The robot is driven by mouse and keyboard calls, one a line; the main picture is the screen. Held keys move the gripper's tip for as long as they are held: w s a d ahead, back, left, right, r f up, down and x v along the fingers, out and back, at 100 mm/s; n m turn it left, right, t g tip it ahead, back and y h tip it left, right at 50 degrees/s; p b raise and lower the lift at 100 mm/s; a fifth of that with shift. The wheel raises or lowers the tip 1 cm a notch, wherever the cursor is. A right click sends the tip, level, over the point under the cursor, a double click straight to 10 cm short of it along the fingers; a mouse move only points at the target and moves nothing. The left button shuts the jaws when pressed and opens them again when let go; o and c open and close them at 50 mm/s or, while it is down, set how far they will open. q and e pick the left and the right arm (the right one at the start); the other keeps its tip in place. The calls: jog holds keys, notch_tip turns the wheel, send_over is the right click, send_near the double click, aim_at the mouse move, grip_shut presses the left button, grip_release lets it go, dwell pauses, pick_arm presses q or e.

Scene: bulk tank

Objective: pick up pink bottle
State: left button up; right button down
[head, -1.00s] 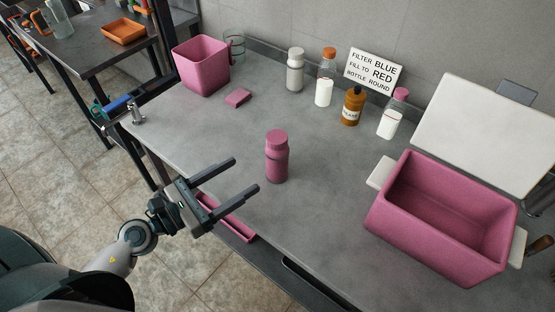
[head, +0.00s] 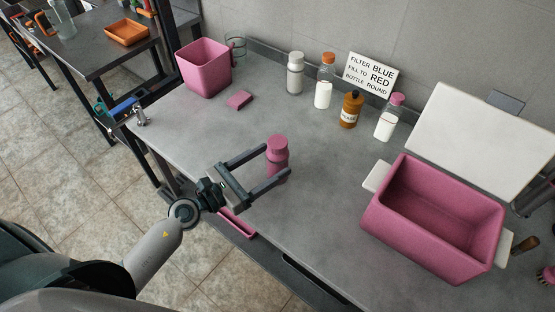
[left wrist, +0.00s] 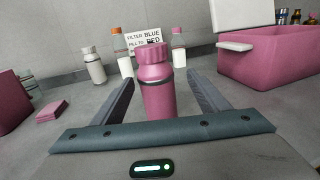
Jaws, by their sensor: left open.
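The pink bottle (head: 277,154) stands upright on the grey bench top, with a pink cap and a dark band below it. In the left wrist view the pink bottle (left wrist: 157,85) stands between the two fingers, near their tips. My left gripper (head: 277,166) is open, with one finger on each side of the bottle. The near finger hides part of the bottle's lower body in the head view. I cannot tell whether either finger touches it. My right gripper is not in view.
A large pink tub (head: 432,222) stands on the right, with a white board (head: 485,138) behind it. Several bottles, including an amber one (head: 350,110), line the back by a sign (head: 371,75). A pink bin (head: 204,68) and pink block (head: 239,99) are at the left.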

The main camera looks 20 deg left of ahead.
aim_at(285, 151)
pick_arm(q)
jog(key=shift+w+d+r, duration=0.15)
jog(key=shift+w+d, duration=0.2)
jog(key=shift+w, duration=0.25)
jog(key=shift+w+d+f+p, duration=0.2)
jog(key=shift+w+d+p, duration=0.15)
jog(key=shift+w, duration=0.1)
jog(key=x, duration=0.2)
jog(key=p+x, duration=0.1)
jog(key=x, duration=0.1)
jog(key=shift+w+a+f, duration=0.15)
jog(key=shift+w+a, duration=0.05)
jog(key=shift+a, duration=0.1)
jog(key=shift+w+d+f, duration=0.1)
jog(key=shift+w+d, duration=0.3)
jog(key=shift+w, duration=0.1)
jog(key=shift+c, duration=0.3)
jog(key=c, duration=1.4)
